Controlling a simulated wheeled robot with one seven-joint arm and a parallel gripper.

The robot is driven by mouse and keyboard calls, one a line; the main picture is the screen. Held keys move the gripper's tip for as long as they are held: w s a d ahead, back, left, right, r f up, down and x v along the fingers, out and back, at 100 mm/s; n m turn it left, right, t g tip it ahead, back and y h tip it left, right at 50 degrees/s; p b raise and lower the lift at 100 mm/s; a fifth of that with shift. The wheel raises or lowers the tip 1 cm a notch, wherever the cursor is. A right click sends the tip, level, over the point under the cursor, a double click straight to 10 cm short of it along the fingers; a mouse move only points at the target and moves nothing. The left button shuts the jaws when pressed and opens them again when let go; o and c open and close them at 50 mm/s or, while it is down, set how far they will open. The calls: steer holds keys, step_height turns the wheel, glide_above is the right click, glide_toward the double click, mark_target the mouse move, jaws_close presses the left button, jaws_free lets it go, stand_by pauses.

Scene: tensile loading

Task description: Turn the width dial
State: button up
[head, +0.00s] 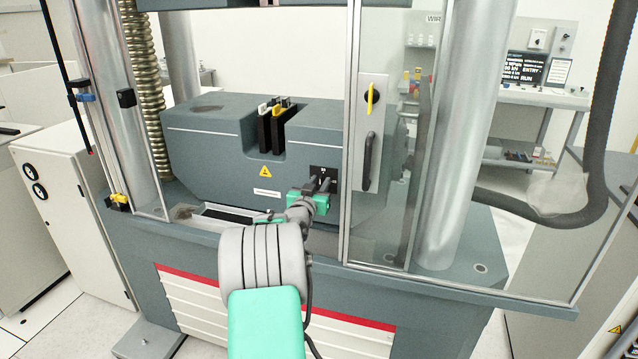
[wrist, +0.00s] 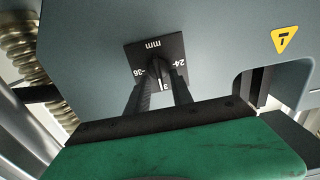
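The width dial is a dark knob on a small black plate (wrist: 137,54) with white markings, including "mm", "24" and "36", upside down in the wrist view. The plate also shows on the front of the grey machine block in the head view (head: 322,171). My gripper (head: 322,183) is at the plate. In the wrist view its two dark fingers (wrist: 160,80) are apart, one on each side of the knob, their tips close to the plate. They hide part of the knob and scale. I cannot tell whether they touch the knob.
A clear guard door with a black handle (head: 368,160) and a yellow switch (head: 370,99) stands just right of my gripper. A slot with upright black parts (head: 272,130) is up and left. A thick steel column (head: 467,140) stands farther right.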

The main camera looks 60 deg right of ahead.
jaws_close()
steer(key=shift+a, duration=0.1)
stand_by(0.5)
